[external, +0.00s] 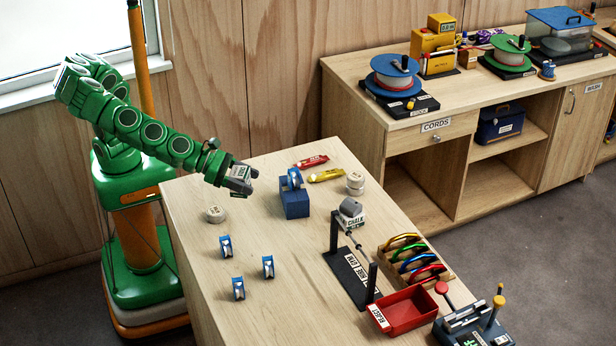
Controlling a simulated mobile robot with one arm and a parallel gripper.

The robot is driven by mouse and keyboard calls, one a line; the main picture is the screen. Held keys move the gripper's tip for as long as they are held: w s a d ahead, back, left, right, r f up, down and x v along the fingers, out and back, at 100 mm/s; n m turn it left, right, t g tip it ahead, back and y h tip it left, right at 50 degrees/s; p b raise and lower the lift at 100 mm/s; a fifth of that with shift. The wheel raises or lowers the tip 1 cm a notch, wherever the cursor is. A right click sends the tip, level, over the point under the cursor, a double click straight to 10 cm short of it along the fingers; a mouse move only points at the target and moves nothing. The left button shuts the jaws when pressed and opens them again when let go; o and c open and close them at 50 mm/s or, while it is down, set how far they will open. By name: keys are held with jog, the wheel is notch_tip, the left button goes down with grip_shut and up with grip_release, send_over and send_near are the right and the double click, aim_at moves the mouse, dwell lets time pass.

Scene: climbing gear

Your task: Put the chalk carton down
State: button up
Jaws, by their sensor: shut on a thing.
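My gripper (243,180) is at the end of the green arm, above the left part of the wooden table (318,300). It is shut on a small boxy thing, taken as the chalk carton, which is hard to tell from the dark fingers. Its lettering is too small to read. The gripper is held up to the left of a blue block (295,204) and apart from it.
Several small blue-and-white pieces (268,267) stand at the front left. A pale round roll (216,214) lies below my gripper. Red (311,162) and yellow (326,175) tubes lie behind the block. A black stand (352,277) and red tray (407,311) fill the right. Bare wood lies between.

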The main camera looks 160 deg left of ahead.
jog(key=w+a+r+m+t+h, duration=0.1)
jog(key=w+a+m+t+h, duration=0.1)
jog(key=w+m+t+h, duration=0.4)
jog(key=shift+w+r+m+h, duration=0.35)
jog(key=shift+w+m+h, duration=2.1)
jog(key=shift+w, duration=1.2)
jog(key=shift+m, duration=0.25)
jog(key=shift+w+a+f, duration=0.8)
jog(key=shift+w+f, duration=1.35)
jog(key=shift+f, duration=0.25)
jog(key=shift+w+a+f, duration=0.85)
jog(key=shift+w+f, duration=1.25)
jog(key=shift+f, duration=0.3)
jog(key=shift+w+a+f, duration=0.8)
jog(key=shift+w+f, duration=1.35)
jog(key=shift+f, duration=0.25)
jog(key=shift+f, duration=0.1)
